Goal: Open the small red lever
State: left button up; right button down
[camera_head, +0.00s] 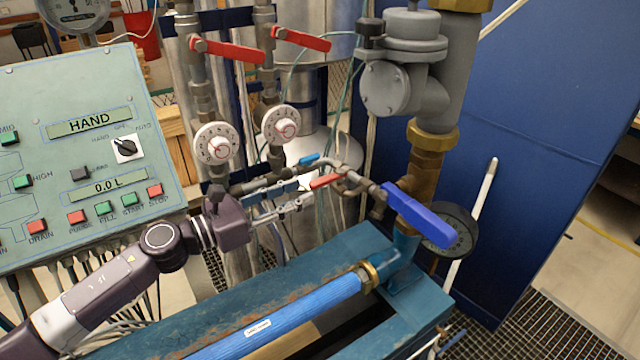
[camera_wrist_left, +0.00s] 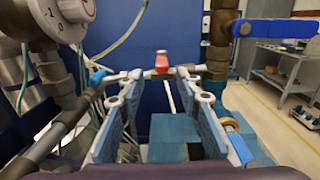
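The small red lever (camera_head: 325,181) sits on a thin metal pipe in the middle of the head view. In the left wrist view the small red lever (camera_wrist_left: 161,61) shows end-on, straight ahead between the fingers. My left gripper (camera_head: 300,193) reaches in from the left, its fingertips just short of the lever. In the left wrist view my left gripper (camera_wrist_left: 160,84) is open, with a clear gap between its two fingers and nothing held. Whether a fingertip touches the pipe is hard to tell. My right gripper is in neither view.
A small blue lever (camera_head: 308,160) is close behind. A large blue lever (camera_head: 418,215) projects at right. Two dial valves (camera_head: 217,143) and two larger red levers (camera_head: 228,50) stand above. A control panel (camera_head: 90,150) is left; a blue pipe (camera_head: 290,312) and teal frame lie below.

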aim_at(325, 183)
pick_arm(q)
jog(key=shift+d, duration=0.25)
jog(key=p+x, duration=0.3)
jog(key=x, duration=0.3)
jog(key=shift+w+d+r, duration=0.1)
jog(key=shift+w+d, duration=0.3)
jog(key=shift+d, duration=0.15)
grip_shut()
